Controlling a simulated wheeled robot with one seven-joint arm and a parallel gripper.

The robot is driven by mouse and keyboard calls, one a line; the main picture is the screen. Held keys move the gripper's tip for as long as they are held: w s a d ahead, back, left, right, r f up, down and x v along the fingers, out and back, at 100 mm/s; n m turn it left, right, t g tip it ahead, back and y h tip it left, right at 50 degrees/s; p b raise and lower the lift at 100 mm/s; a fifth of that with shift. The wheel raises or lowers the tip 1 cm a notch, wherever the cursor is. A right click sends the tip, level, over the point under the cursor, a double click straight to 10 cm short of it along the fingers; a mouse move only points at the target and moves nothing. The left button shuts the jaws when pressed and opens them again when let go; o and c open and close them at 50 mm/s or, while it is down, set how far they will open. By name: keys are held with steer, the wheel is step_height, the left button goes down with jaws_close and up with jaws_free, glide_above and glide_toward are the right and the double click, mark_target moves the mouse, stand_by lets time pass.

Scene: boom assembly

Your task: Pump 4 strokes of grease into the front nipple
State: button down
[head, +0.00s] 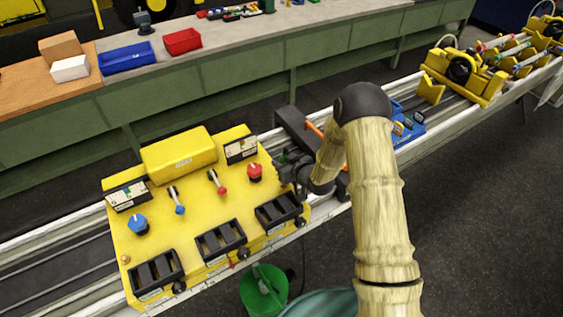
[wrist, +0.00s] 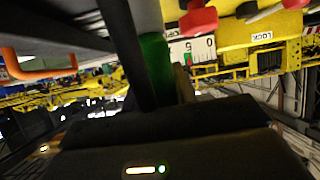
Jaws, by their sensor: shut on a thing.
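My gripper (head: 292,167) is at the right edge of a yellow panel unit (head: 195,225), beside a dark frame on the rail. In the wrist view my gripper (wrist: 160,85) is shut on a grey rod with a green grip (wrist: 155,62). The head view hides this rod behind my gripper and arm, so I cannot tell what it joins. A small brass-coloured fitting (head: 126,260) sits at the panel's left edge; I cannot tell whether it is the front nipple. No other nipple can be made out.
The panel carries a red knob (head: 255,172), a blue knob (head: 138,224), two small levers and black-framed blocks. An orange bar (wrist: 35,68) is at the left in the wrist view. A green bucket (head: 262,290) stands below. A workbench (head: 225,75) runs behind.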

steer(key=shift+f+b, duration=1.05)
stand_by(0.9)
steer(key=c, duration=1)
jaws_free()
steer(key=b+v, duration=0.5)
steer(key=v, duration=1.2)
steer(key=shift+s+d+r, duration=0.1)
steer(key=shift+s, duration=0.1)
